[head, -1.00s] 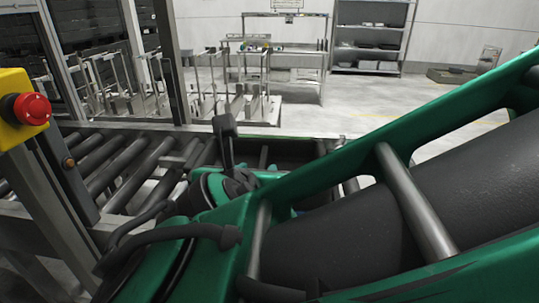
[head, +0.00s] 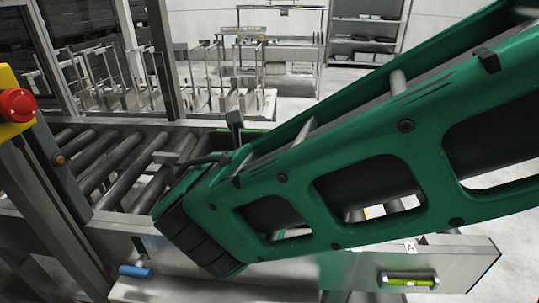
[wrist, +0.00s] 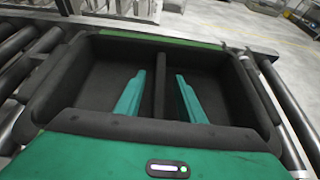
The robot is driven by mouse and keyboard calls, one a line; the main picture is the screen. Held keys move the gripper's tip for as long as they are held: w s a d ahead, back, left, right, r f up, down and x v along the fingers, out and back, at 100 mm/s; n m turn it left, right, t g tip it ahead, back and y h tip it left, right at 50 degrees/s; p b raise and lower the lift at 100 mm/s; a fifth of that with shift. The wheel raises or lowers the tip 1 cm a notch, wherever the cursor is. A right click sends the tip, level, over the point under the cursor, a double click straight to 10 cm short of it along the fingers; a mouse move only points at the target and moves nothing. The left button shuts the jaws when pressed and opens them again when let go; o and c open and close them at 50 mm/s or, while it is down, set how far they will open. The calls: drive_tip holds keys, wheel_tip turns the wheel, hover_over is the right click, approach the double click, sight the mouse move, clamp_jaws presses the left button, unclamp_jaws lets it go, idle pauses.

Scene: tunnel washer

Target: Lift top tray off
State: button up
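A black tray (wrist: 90,82) with a raised divider (wrist: 159,85) down its middle sits at the rollers in the wrist view. A green strip (wrist: 160,38) runs along its far edge. My gripper (wrist: 160,78) has its two teal fingers pointing into the tray, one on each side of the divider. Gaps show between the divider and both fingers, so the gripper is open and holds nothing. My gripper's body hides the tray's near side. In the head view my green arm hides most of the tray. I cannot tell whether another tray lies underneath.
A roller conveyor (head: 112,165) runs at the left. A red stop button (head: 16,104) on a yellow box and a metal post stand close at left. A metal rail with a green spirit level (head: 408,279) and a blue cylinder (head: 136,271) is in front. Shelves stand behind.

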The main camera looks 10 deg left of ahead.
drive_tip(key=shift+w+f, duration=0.25)
drive_tip(key=shift+w, duration=0.25)
clamp_jaws()
drive_tip(key=shift+r, duration=0.15)
